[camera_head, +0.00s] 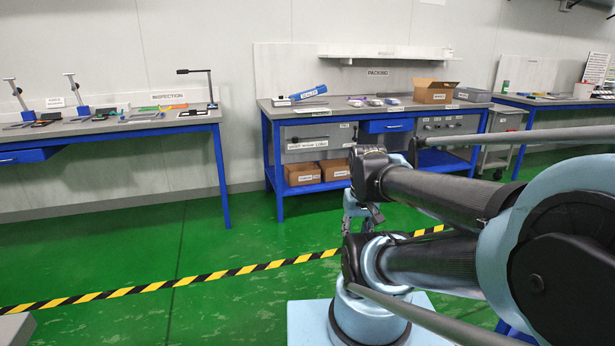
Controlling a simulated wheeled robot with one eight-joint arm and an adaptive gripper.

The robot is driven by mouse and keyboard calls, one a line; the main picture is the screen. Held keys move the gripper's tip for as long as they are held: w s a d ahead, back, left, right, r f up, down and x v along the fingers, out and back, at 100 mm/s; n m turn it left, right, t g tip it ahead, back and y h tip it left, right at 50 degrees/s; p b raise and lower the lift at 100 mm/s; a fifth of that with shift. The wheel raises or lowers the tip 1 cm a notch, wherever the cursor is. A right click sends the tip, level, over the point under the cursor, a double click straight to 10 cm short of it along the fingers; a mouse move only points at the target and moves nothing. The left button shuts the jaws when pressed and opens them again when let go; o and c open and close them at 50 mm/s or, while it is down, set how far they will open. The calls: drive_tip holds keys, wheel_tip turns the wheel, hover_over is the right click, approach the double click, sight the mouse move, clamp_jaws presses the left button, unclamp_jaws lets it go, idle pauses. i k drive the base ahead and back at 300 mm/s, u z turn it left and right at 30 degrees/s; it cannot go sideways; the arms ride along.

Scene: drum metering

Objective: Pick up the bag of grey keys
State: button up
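Several small bags or packets lie in a row on the packing bench top (335,108), among them a left one (356,102), a middle one (375,101) and a right one (392,101). They are too small to tell what they hold, so I cannot say which, if any, is the bag of grey keys. My gripper (350,222) hangs below the wrist of my folded arm, in front of the bench and well short of it. It is partly hidden by my arm links, and its fingers are not clear.
An open cardboard box (434,92) and a blue-handled tool (309,92) are on the packing bench. A shelf (385,53) hangs above. The inspection bench (100,127) is left, a grey cart (499,140) right. Green floor with a yellow-black stripe (215,275) lies clear in front.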

sight(373, 102)
drive_tip(key=z, duration=0.05)
drive_tip(key=i, duration=2.25)
drive_tip(key=z, duration=0.45)
drive_tip(key=i, duration=1.5)
drive_tip(key=z, duration=0.25)
